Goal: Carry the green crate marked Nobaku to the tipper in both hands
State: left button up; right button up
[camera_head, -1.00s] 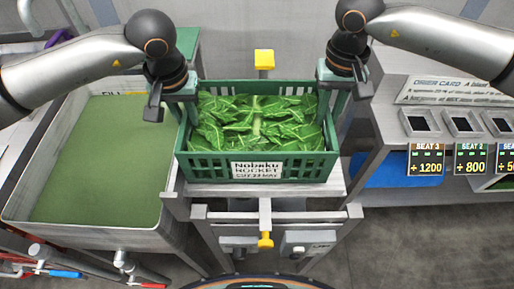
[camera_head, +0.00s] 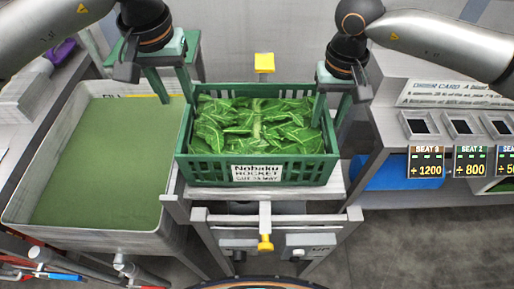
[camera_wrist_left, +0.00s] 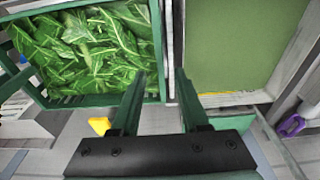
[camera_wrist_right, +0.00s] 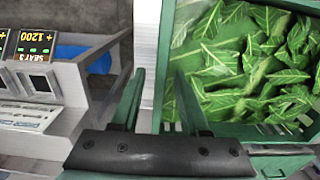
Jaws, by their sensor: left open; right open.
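The green crate (camera_head: 216,169) marked Nobaku Rocket is full of green leaves (camera_head: 255,125). It sits level on a metal stand (camera_head: 330,188) in the middle of the head view. My left gripper (camera_head: 171,99) is open and empty, raised by the crate's left wall, partly over the basin. In the left wrist view its fingers point toward the crate's side wall (camera_wrist_left: 157,40). My right gripper (camera_head: 330,113) is open, with its fingers on either side of the crate's right wall. That wall shows between the fingers in the right wrist view (camera_wrist_right: 166,60).
A basin (camera_head: 110,230) with a flat green inside stands close at left. A counter (camera_head: 440,90) with small trays and seat displays stands at right. A yellow block (camera_head: 264,63) is behind the crate and a yellow knob (camera_head: 265,243) is in front of the stand.

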jog(key=shift+r, duration=0.15)
pick_arm(q)
jog(key=r, duration=0.2)
jog(key=shift+s+r, duration=0.2)
jog(key=shift+r, duration=0.15)
pick_arm(e)
notch_tip(320, 180, up, 12)
dwell(0.4)
